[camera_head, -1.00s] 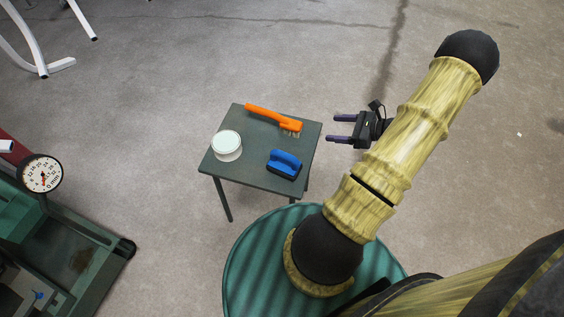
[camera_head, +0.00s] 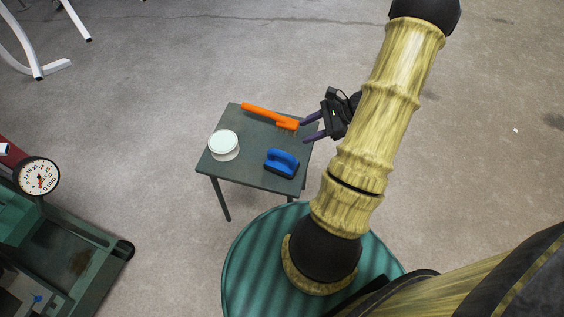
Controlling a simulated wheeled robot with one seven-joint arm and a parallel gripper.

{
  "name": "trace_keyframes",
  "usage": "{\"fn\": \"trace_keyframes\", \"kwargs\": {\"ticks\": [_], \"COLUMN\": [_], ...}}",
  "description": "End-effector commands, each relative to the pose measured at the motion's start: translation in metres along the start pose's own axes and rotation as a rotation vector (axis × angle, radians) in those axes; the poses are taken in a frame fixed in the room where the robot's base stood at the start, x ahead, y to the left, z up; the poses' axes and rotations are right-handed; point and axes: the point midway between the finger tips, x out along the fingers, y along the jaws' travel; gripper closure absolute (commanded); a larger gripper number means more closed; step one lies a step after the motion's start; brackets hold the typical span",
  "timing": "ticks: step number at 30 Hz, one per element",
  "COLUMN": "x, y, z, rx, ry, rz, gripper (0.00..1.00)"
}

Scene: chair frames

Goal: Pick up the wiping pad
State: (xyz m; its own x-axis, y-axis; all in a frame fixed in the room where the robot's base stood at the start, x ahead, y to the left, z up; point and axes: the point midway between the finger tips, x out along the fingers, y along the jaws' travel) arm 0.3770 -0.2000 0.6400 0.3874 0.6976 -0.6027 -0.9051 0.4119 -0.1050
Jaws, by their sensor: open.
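The wiping pad appears to be the blue block with a raised handle and dark underside (camera_head: 282,163), lying on the small dark table (camera_head: 240,174) near its front right. My gripper (camera_head: 303,132) is open and empty, its two dark fingers pointing left over the table's right edge. It is up and to the right of the blue pad, apart from it, with its upper finger close to the orange brush head in the picture. Its exact height above the table cannot be told.
An orange brush (camera_head: 268,116) lies along the table's back. A round white-lidded container (camera_head: 224,145) stands at the table's left. A green machine with a dial gauge (camera_head: 38,177) is at the left. White metal frames (camera_head: 40,50) stand at top left. Floor behind the table is clear.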

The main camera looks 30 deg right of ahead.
Motion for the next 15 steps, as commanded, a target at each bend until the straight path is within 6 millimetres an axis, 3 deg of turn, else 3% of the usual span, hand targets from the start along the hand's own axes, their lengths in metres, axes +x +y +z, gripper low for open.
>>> {"fn": "trace_keyframes", "kwargs": {"ticks": [1,3,15], "x": [0.009,0.018,0.039], "y": [0.006,0.017,0.067], "z": [0.020,0.040,0.134], "rx": [-0.097,-0.226,-1.072], "ry": [0.053,0.124,0.466], "rz": [0.082,0.184,0.618], "gripper": [0.56,0.56,0.56]}}
